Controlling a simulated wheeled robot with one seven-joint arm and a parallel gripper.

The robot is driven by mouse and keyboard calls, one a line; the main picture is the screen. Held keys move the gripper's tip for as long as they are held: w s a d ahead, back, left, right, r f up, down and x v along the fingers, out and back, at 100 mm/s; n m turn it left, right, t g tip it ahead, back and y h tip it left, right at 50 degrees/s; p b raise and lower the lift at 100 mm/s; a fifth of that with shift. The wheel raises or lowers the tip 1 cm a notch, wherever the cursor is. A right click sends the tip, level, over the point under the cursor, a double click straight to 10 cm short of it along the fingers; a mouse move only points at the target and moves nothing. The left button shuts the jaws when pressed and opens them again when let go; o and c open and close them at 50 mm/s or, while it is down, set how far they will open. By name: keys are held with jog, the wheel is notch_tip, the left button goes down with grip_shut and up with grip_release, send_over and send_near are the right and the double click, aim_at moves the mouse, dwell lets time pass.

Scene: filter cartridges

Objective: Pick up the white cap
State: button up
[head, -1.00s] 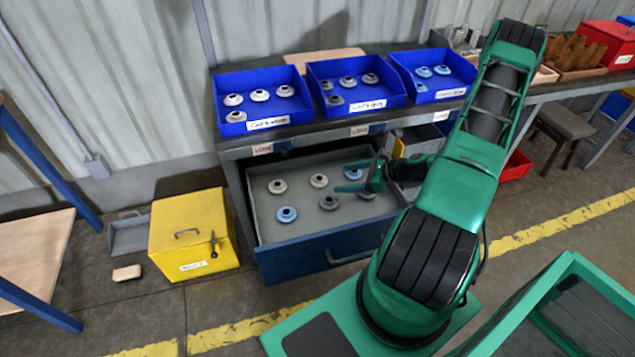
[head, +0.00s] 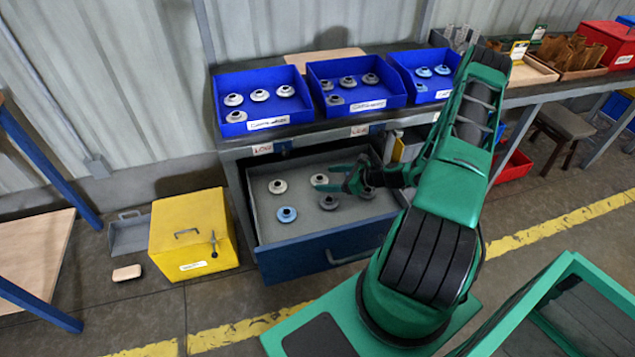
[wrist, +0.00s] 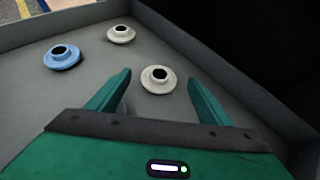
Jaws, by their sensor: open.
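A white cap (head: 319,179) lies on the floor of the open drawer (head: 305,236). It also shows in the wrist view (wrist: 158,80), between and slightly beyond my fingertips, with clear space on both sides. My gripper (head: 326,178) is open and empty, pointing left over the drawer. I cannot tell how far above the cap the fingers are. A second white cap (head: 278,186) lies further left, also in the wrist view (wrist: 121,34). A blue cap (head: 287,214) sits nearer the drawer front, left in the wrist view (wrist: 63,57).
Grey caps (head: 328,202) lie nearby in the drawer, one partly behind my gripper. Blue bins (head: 265,122) holding caps stand on the bench above. A yellow box (head: 192,262) stands on the floor left of the drawer. The drawer walls surround the caps.

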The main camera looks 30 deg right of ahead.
aim_at(319, 180)
jog(key=x, duration=0.3)
jog(key=shift+r, duration=0.1)
jog(key=c, duration=1.1)
jog(key=shift+r, duration=0.15)
